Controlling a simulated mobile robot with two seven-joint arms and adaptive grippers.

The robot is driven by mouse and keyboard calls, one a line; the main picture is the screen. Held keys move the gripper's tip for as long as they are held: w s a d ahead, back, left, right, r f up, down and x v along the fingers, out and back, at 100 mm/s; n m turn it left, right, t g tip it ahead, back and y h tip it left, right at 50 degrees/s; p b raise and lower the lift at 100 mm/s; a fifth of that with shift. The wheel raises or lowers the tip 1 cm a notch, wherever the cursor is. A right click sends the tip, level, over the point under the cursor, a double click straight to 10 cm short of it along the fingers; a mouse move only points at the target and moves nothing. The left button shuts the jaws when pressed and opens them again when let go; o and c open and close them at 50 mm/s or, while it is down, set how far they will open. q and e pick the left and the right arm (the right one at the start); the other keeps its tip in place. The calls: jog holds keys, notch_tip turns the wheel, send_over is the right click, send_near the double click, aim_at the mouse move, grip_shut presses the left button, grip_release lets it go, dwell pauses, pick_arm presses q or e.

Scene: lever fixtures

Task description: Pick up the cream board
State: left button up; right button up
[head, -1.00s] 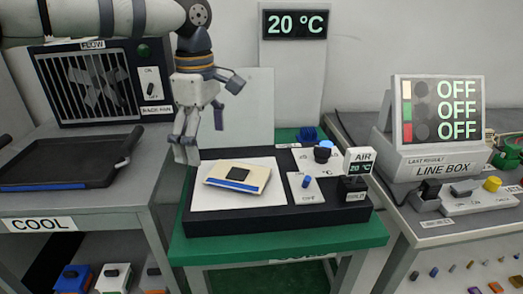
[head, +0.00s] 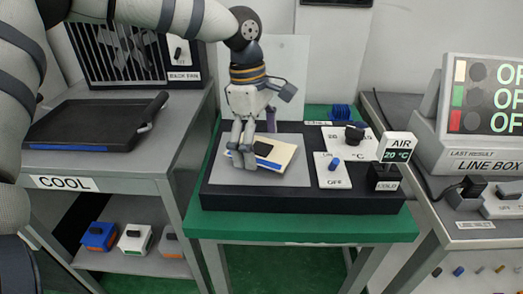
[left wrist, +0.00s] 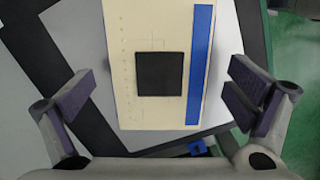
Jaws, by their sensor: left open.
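The cream board (head: 284,156) lies on a pale grey plate (head: 222,174) on the black station on the green table. It has a black square and a blue strip; it also shows in the left wrist view (left wrist: 138,95). My left gripper (head: 243,158) is over the board's left part in the head view and hides some of it. In the left wrist view the left gripper (left wrist: 160,98) is open, with one finger on each side of the board. I cannot tell whether the fingers touch it. My right gripper is not in view.
Right of the board stand a white switch plate with a blue knob (head: 335,165), a black knob (head: 354,134) and the AIR display (head: 397,147). A black tray (head: 90,122) lies on the COOL bench at left. The line box (head: 485,110) stands at right.

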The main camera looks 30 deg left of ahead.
pick_arm(q)
jog(key=c, duration=1.4)
